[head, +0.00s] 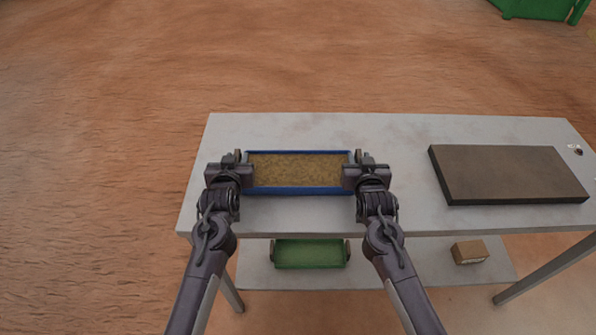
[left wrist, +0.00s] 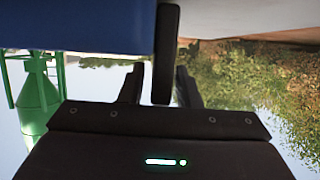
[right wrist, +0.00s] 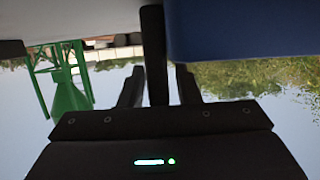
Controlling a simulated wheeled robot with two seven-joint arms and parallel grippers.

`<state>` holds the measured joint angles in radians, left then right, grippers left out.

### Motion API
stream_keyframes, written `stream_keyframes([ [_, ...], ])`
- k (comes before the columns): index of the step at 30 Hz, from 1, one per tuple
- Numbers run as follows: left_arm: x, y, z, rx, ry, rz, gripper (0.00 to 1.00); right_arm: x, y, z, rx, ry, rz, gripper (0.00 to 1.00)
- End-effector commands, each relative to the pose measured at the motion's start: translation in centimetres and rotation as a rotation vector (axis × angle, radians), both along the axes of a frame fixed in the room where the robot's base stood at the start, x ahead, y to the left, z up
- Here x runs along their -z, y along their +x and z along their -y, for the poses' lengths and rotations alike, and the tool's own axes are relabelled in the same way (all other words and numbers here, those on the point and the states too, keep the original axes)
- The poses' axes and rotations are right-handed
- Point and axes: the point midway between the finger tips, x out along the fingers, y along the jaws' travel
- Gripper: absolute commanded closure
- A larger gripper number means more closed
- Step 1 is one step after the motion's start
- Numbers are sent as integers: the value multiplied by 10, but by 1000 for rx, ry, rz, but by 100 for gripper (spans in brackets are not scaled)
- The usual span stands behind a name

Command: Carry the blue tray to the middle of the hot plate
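The blue tray (head: 297,191) lies on the left part of the table, filled with a brown granular material. It has a dark handle at each end. My left gripper (head: 240,160) is at its left end; in the left wrist view the left handle (left wrist: 167,45) stands between the fingers with a gap on one side. My right gripper (head: 357,160) is at the right end; in the right wrist view the right handle (right wrist: 153,50) stands between the open fingers, also with a gap. The hot plate (head: 510,173) is a dark, bare slab on the table's right.
The grey table (head: 410,200) is clear between the tray and the hot plate. A lower shelf (head: 400,270) holds a green tray (head: 309,253) and a small brown box (head: 469,251). A small item (head: 575,148) lies at the table's right edge. A green object (head: 537,8) stands far behind.

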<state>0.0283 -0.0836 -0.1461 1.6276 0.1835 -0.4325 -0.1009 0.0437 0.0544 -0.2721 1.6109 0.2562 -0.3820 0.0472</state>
Motion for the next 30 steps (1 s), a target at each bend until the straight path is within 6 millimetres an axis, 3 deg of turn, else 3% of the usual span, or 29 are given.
stream_keyframes([
  [1, 0, 0, 0, 0, 0, 0, 77, 0, 0, 0, 0, 0, 0, 77],
  [6, 0, 0, 0, 0, 0, 0, 99, 0, 0, 0, 0, 0, 0, 99],
  [30, 0, 0, 0, 0, 0, -1, 100, 0, 0, 0, 0, 0, 0, 100],
])
